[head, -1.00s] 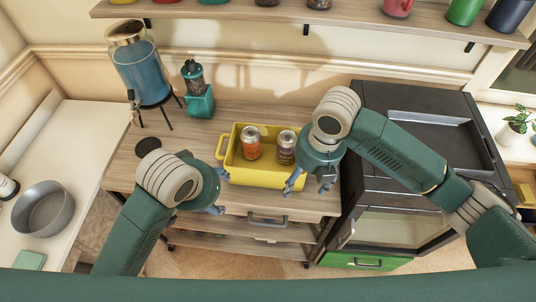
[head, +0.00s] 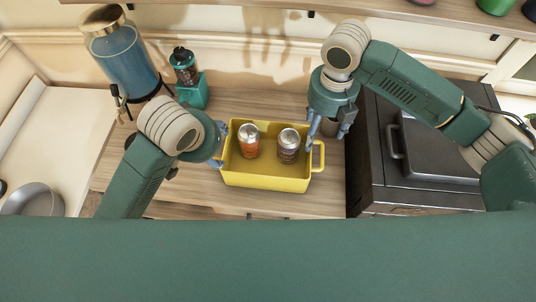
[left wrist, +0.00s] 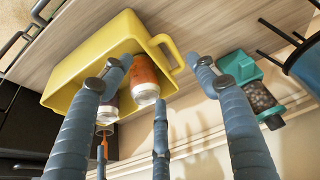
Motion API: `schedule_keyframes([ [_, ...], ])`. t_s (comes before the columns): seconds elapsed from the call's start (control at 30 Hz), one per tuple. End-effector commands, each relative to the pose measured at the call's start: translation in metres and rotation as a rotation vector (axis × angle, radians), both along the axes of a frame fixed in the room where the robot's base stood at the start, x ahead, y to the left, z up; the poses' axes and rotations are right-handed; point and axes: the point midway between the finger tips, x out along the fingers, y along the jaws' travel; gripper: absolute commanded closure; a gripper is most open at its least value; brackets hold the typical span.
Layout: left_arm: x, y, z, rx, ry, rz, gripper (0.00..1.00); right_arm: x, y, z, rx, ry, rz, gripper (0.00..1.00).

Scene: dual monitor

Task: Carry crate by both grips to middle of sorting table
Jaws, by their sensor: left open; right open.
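The yellow crate (head: 265,182) stands on the wooden table (head: 205,188), holding an orange-labelled can (head: 249,142) and a dark purple can (head: 288,147). Its right grip (head: 319,157) is bare in the head view. My left gripper (head: 222,146) is open at the crate's left end. In the left wrist view, the crate's near grip (left wrist: 173,56) shows between the spread fingers of my left gripper (left wrist: 163,66), which do not close on it. My right gripper (head: 328,128) is open, above and just behind the right grip, apart from it.
A teal grinder (head: 190,85) and a blue drink dispenser (head: 125,60) stand at the back left. A grey cup-like object (head: 330,127) is partly hidden behind my right gripper. A dark appliance (head: 375,150) borders the table on the right. Bare tabletop lies behind the crate.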

Motion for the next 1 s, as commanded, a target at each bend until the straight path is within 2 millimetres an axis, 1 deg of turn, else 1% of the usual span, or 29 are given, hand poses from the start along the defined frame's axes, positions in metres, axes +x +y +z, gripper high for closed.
schedule_keyframes([
  [0.17, 0.005, 0.000, -0.013, 0.002, 0.004, 0.002, 0.41, -0.001, 0.000, -0.014, 0.000, 0.003, -0.001, 0.28],
  [0.5, 0.027, -0.003, -0.068, 0.002, 0.004, 0.002, 0.41, -0.001, 0.000, -0.074, -0.001, 0.004, -0.003, 0.28],
  [0.6, 0.033, -0.004, -0.082, 0.002, 0.003, 0.002, 0.41, 0.000, 0.000, -0.089, -0.001, 0.003, -0.002, 0.28],
  [0.7, 0.038, -0.005, -0.091, 0.001, 0.001, 0.000, 0.41, 0.000, 0.000, -0.099, 0.000, 0.002, -0.001, 0.28],
  [0.8, 0.040, -0.005, -0.097, 0.001, 0.001, 0.000, 0.41, 0.000, 0.000, -0.105, 0.000, 0.001, -0.001, 0.28],
  [1.0, 0.042, -0.005, -0.100, 0.000, -0.001, 0.000, 0.41, 0.000, 0.000, -0.108, 0.000, -0.001, -0.001, 0.28],
])
